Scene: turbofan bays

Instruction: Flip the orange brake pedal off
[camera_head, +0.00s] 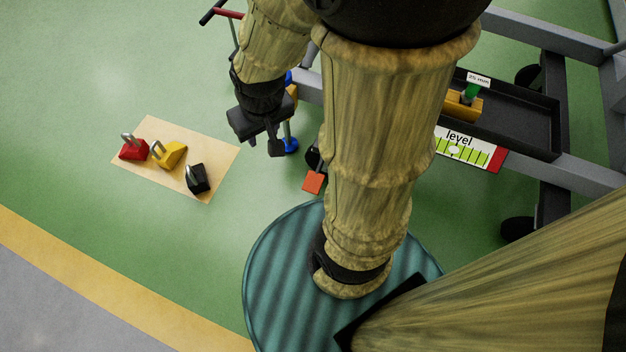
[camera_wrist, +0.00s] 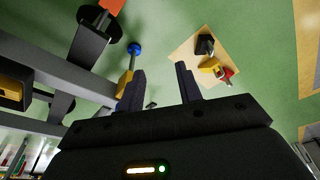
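The orange brake pedal (camera_head: 313,182) is a small flat plate low beside a dark caster, just left of my arm in the head view. Its orange edge also shows at the top of the wrist view (camera_wrist: 112,6), cut off by the frame. My gripper (camera_head: 264,144) is up and left of the pedal in the head view, apart from it. In the wrist view my gripper (camera_wrist: 160,80) has its two dark fingers spread, with nothing between them. The pedal's tilt is hard to judge, and my arm hides part of the area around it.
A blue-ended post (camera_head: 290,146) stands close beside my gripper. Red, yellow and black padlock-like blocks lie on a tan mat (camera_head: 222,158). A grey frame (camera_head: 580,172) with a dark tray (camera_head: 530,120) and a level sign (camera_head: 462,148) is at right. Green floor is clear at left.

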